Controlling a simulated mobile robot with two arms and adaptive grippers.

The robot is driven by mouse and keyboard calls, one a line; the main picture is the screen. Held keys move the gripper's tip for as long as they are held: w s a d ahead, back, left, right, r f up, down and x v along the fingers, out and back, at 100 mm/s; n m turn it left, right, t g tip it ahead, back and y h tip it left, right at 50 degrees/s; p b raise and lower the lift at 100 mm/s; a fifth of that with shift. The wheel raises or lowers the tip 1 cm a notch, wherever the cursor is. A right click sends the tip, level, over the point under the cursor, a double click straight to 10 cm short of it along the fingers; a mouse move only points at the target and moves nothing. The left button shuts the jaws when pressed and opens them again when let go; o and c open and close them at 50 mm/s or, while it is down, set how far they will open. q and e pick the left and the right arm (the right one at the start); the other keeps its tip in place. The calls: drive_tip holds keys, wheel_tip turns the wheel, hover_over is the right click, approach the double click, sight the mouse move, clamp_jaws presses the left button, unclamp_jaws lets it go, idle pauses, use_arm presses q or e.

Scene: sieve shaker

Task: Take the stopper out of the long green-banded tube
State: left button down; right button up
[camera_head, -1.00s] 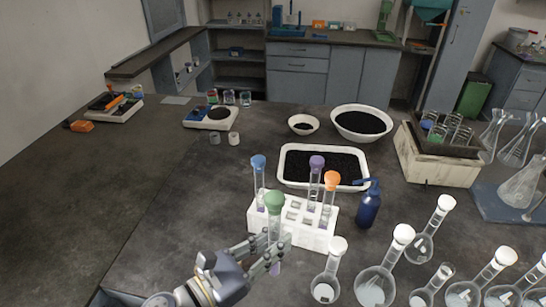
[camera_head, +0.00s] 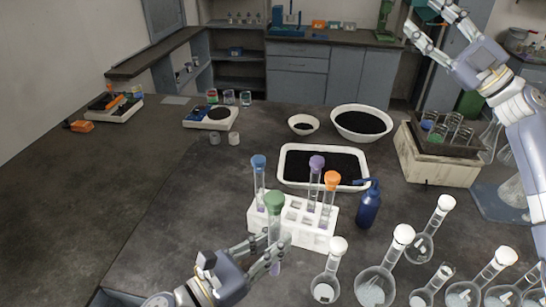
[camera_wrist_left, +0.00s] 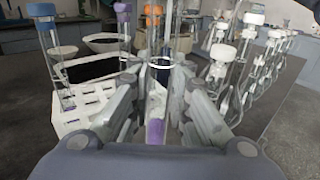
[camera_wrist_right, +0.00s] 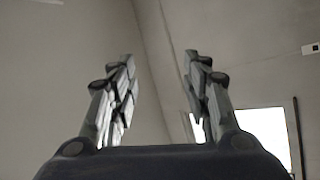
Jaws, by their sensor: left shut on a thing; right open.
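The tube with a green stopper (camera_head: 275,200) stands upright at the near front side of the white rack (camera_head: 318,241). Its stopper is seated in its mouth. My left gripper (camera_head: 275,254) is shut on this tube (camera_wrist_left: 157,103) below the stopper, and purple contents show low in it. I cannot make out a green band, and the stopper is out of the left wrist view. My right gripper (camera_head: 428,17) is raised at the upper right of the head view, far from the tube. It is open and empty in the right wrist view (camera_wrist_right: 159,60).
The rack holds tubes with blue (camera_head: 258,162), purple (camera_head: 317,163) and orange (camera_head: 332,179) stoppers. A blue bottle (camera_head: 369,206) stands right of the rack, and several white-capped flasks (camera_head: 403,235) stand nearby. A white-rimmed black tray (camera_head: 283,174) lies behind.

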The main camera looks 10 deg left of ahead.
drive_tip(key=s+a+r+n+g, duration=0.1)
drive_tip(key=s+a+n+g, duration=0.35)
drive_tip(key=a, duration=0.35)
drive_tip(key=s+a+n+g, duration=0.3)
drive_tip(key=a+g, duration=0.3)
drive_tip(key=a, duration=0.2)
drive_tip(key=n+g+h, duration=0.3)
drive_tip(key=n+h, duration=0.1)
drive_tip(key=h, duration=1.5)
hover_over(273, 197)
drive_tip(key=shift+t, duration=0.25)
drive_tip(key=f, duration=1.6)
drive_tip(key=shift+s+a+f, duration=0.1)
drive_tip(key=shift+a+f, duration=0.1)
drive_tip(key=shift+a, duration=0.15)
drive_tip(key=shift+d+f+h, duration=0.1)
drive_tip(key=shift+d+h, duration=0.15)
drive_tip(key=shift+h, duration=0.25)
drive_tip(key=shift+d+f, duration=0.15)
drive_tip(key=shift+f, duration=0.1)
wheel_tip(273, 197, down, 8)
drive_tip(key=shift+r, duration=0.2)
